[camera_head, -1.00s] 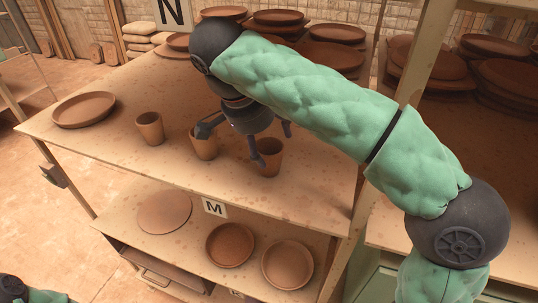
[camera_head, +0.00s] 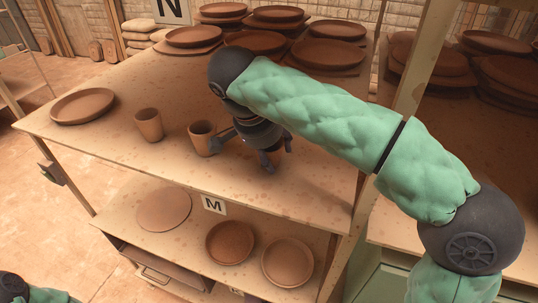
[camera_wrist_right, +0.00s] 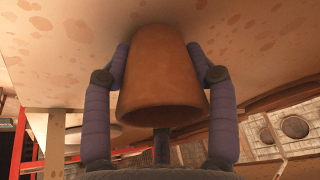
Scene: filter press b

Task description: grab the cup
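Three brown clay cups stand upright in a row on the tabletop (camera_head: 110,150): a left cup (camera_head: 149,125), a middle cup (camera_head: 202,141) and a right cup (camera_head: 273,158). My right gripper (camera_head: 256,148) is over the right cup, with its fingers spread around it. In the right wrist view that cup (camera_wrist_right: 160,80) sits between two side fingers, with a third finger partly hidden behind it. The side fingertips look close to its wall; contact is unclear. In the head view one finger stands off to the cup's left, near the middle cup. My left gripper is not clearly visible.
A clay plate (camera_head: 82,106) lies at the left of the tabletop. Stacks of plates (camera_head: 330,50) fill the back. A lower shelf marked M (camera_head: 214,205) holds several plates. A wooden post (camera_head: 420,75) stands close to my right arm.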

